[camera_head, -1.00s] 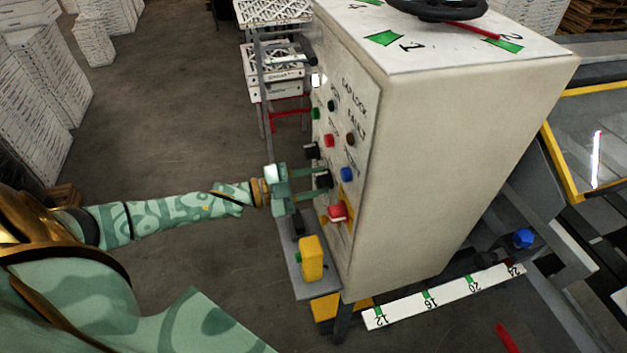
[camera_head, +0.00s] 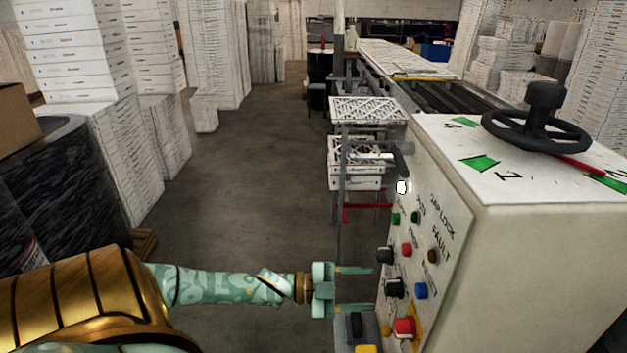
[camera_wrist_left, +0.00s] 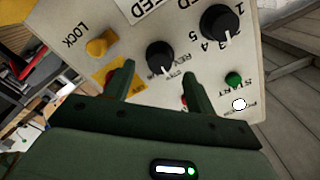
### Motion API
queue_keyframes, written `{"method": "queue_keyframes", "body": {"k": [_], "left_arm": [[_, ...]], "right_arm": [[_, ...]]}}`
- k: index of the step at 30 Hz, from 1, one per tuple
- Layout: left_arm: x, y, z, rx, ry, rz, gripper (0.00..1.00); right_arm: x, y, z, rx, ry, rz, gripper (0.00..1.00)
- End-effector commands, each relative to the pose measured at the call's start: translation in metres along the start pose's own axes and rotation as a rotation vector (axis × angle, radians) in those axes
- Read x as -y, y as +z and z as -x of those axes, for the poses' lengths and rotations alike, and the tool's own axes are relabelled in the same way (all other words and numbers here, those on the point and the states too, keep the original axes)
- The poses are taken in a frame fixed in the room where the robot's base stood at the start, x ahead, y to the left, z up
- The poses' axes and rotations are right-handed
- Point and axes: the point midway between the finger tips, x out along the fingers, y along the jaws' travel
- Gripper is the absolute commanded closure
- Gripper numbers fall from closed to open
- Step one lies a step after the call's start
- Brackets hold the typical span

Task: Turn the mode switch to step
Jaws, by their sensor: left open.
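The mode switch is a black round knob (camera_head: 394,288) on the control panel, the lower of two dark knobs in the head view. It also shows in the left wrist view (camera_wrist_left: 160,56), with a pale pointer mark and small upside-down lettering, too small to read surely. My left gripper (camera_head: 369,288) is open in front of the panel, fingers toward this knob. In the wrist view its fingertips (camera_wrist_left: 158,68) stand on either side of the knob; I cannot tell whether they touch it. My right gripper is not in view.
Close around are a numbered black knob (camera_wrist_left: 220,22), a yellow lock knob (camera_wrist_left: 103,43), a green start button (camera_wrist_left: 233,79) and a large red button (camera_head: 404,327). A black handwheel (camera_head: 537,130) tops the cabinet. Open floor lies left of the panel.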

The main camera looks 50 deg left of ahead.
Motion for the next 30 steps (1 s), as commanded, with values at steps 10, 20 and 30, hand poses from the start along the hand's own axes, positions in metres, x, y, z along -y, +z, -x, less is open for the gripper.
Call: {"method": "queue_keyframes", "body": {"k": [10,20,30], "left_arm": [[0.000,-0.001,0.090,0.003,0.003,0.001,0.44],[0.000,0.000,0.115,-0.001,0.000,0.000,0.44],[0.000,0.000,0.114,-0.001,0.000,0.000,0.44]], "right_arm": [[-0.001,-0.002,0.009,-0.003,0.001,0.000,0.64],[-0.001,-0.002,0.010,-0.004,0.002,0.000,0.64],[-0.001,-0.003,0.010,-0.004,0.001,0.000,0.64]]}}
